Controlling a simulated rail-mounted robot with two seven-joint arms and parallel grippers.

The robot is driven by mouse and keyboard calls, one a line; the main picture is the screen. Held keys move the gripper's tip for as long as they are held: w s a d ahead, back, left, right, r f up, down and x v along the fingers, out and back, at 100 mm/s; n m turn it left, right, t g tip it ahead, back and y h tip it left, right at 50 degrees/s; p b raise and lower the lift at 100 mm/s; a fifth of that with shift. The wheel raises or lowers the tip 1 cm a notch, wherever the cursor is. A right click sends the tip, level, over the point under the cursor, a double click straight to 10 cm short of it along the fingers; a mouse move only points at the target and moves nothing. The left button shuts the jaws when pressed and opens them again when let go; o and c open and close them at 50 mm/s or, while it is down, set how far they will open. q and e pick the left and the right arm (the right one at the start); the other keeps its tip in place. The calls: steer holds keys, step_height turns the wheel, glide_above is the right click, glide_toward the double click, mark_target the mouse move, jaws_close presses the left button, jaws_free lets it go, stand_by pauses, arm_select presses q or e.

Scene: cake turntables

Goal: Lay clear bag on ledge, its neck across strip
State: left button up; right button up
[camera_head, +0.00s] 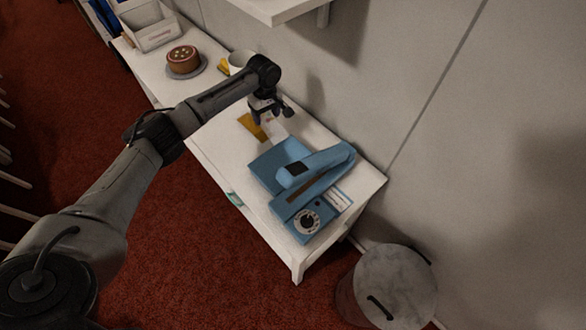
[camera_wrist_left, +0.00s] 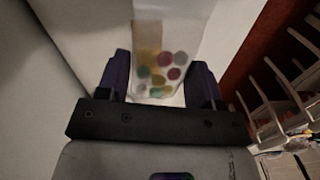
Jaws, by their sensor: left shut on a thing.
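A clear bag (camera_wrist_left: 160,60) with several coloured round sweets at its bottom sits between the fingers of my left gripper (camera_wrist_left: 160,78) in the left wrist view. In the head view the left gripper (camera_head: 269,112) is above the white table, behind the blue sealer, and the bag shows only as a pale patch (camera_head: 276,131) below it. The blue sealer has a flat ledge (camera_head: 264,166) on its left, a brown strip (camera_head: 304,192) along its body, a blue arm (camera_head: 325,162) angled above it and a dial (camera_head: 307,222). My right gripper is not in view.
An orange-yellow piece (camera_head: 252,126) lies beside the gripper. A shelf (camera_head: 285,8) overhangs. A lidded bin (camera_head: 397,281) stands at the right.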

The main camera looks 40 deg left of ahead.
arm_select(q)
steer(key=shift+n, duration=0.6)
steer(key=a, duration=0.1)
steer(key=s+a+f, duration=0.1)
steer(key=a+f, duration=0.1)
steer(key=shift+s+a+f, duration=0.1)
steer(key=shift+s, duration=0.2)
steer(key=shift+s+a+f, duration=0.2)
steer(key=shift+s+f, duration=0.05)
steer(key=shift+s+d, duration=0.1)
steer(key=shift+d, duration=0.2)
steer(key=d, duration=0.5)
steer(key=s+d, duration=0.1)
steer(key=d, duration=0.5)
steer(key=s+d+p, duration=0.1)
steer(key=d, duration=0.4)
steer(key=shift+s+d+f, duration=0.1)
steer(key=shift+s+d, duration=0.05)
steer(key=shift+d, duration=0.1)
step_height(320, 180, down, 3)
steer(key=shift+f+b, duration=0.15)
steer(key=shift+b, duration=0.35)
steer(key=shift+f, duration=0.1)
steer(key=shift+f, duration=0.1)
